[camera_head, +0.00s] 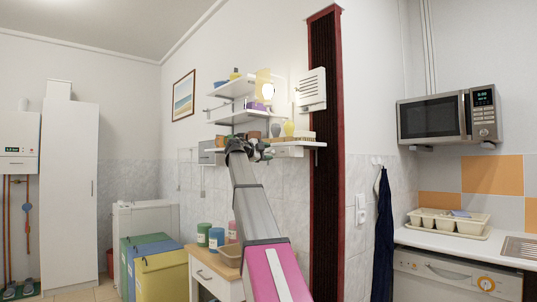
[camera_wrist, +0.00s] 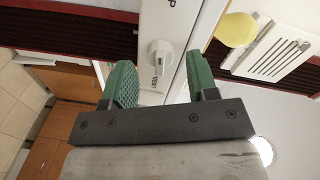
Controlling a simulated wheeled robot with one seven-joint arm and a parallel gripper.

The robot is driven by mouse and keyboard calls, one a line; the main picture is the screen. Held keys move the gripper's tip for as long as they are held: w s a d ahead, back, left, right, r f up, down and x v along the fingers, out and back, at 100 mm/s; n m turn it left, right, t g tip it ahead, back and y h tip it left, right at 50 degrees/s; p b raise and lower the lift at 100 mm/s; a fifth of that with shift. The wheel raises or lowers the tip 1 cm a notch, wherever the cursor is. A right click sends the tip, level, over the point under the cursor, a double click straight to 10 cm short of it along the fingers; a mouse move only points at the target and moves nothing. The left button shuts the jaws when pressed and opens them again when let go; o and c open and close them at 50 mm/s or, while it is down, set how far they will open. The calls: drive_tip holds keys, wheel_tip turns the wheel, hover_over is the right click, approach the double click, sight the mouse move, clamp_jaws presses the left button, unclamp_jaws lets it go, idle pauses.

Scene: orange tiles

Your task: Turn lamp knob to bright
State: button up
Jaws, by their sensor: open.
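A white round knob (camera_wrist: 160,55) with a raised grip sits on a white panel (camera_wrist: 162,22) in the wrist view. Small dark lettering shows above and below it, too small to read surely. My gripper (camera_wrist: 159,66) is open, with its green fingers on either side of the knob in the picture. I cannot tell whether a finger touches it. In the head view my gripper (camera_head: 248,152) is at the wall shelves, and the knob cannot be made out there.
The wall shelves (camera_head: 290,145) hold small items, including a yellow rounded object (camera_head: 289,128). A white vented box (camera_head: 311,90) hangs beside a dark red-framed vertical panel (camera_head: 325,120). Coloured canisters (camera_head: 204,235) stand on a wooden-topped cabinet below. A microwave (camera_head: 450,116) is at right.

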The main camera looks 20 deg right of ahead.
drive_tip(key=v, duration=0.9)
drive_tip(key=shift+s+a, duration=0.15)
drive_tip(key=shift+a, duration=0.25)
drive_tip(key=s+a+f+n+y, duration=0.3)
drive_tip(key=f+n, duration=0.5)
drive_tip(key=f, duration=1.6)
drive_tip(key=s+a+f+n+y, duration=0.1)
drive_tip(key=f+n+y, duration=0.5)
drive_tip(key=f, duration=1.7)
drive_tip(key=s+a+f+n+g+y, duration=0.1)
drive_tip(key=s+a+f+n+y, duration=0.1)
drive_tip(key=s+f, duration=0.7)
drive_tip(key=s+a+f+n+g+y, duration=0.2)
drive_tip(key=s+f+n, duration=0.5)
drive_tip(key=f, duration=0.6)
drive_tip(key=s+a+f+n+g+y, duration=0.2)
drive_tip(key=s+a+f+n, duration=0.3)
drive_tip(key=s+f, duration=0.5)
drive_tip(key=shift+s+f+y, duration=0.35)
drive_tip(key=shift+f+y, duration=0.45)
drive_tip(key=shift+f, duration=0.1)
